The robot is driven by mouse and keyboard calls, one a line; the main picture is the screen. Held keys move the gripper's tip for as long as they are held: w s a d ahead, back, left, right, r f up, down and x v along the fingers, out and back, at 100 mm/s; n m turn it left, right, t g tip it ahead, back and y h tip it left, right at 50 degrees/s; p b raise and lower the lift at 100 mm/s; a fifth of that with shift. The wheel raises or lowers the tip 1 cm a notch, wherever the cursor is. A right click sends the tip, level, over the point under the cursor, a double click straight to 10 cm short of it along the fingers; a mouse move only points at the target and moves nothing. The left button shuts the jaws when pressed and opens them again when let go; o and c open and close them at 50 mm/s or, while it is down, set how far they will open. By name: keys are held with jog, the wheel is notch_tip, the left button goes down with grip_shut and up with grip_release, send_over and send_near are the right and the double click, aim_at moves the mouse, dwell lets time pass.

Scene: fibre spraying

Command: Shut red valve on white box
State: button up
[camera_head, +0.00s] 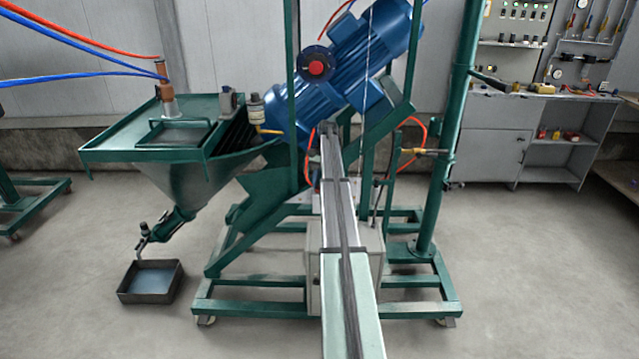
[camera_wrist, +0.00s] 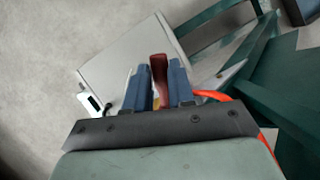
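The white box (camera_wrist: 120,62) fills the middle of the wrist view, seen from close up and turned at an angle. The red valve handle (camera_wrist: 159,70) stands up between the two blue fingers of my gripper (camera_wrist: 162,82). The fingers are a narrow gap apart and the handle spans that gap; I cannot tell whether they press on it. The handle's lower part is hidden, with a bit of yellow (camera_wrist: 155,103) showing near it. In the head view the white box (camera_head: 313,285) is mostly behind my arm, and the valve and gripper cannot be made out.
A green machine frame (camera_head: 250,308) surrounds the box, with a blue motor (camera_head: 350,65) above. Its green bars (camera_wrist: 215,28) run close to my gripper's right side, and an orange hose (camera_wrist: 215,95) passes beside the right finger. A green post (camera_head: 448,150) stands at right.

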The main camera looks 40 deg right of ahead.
jog(key=o, duration=0.5)
jog(key=shift+c, duration=0.2)
jog(key=shift+w, duration=0.1)
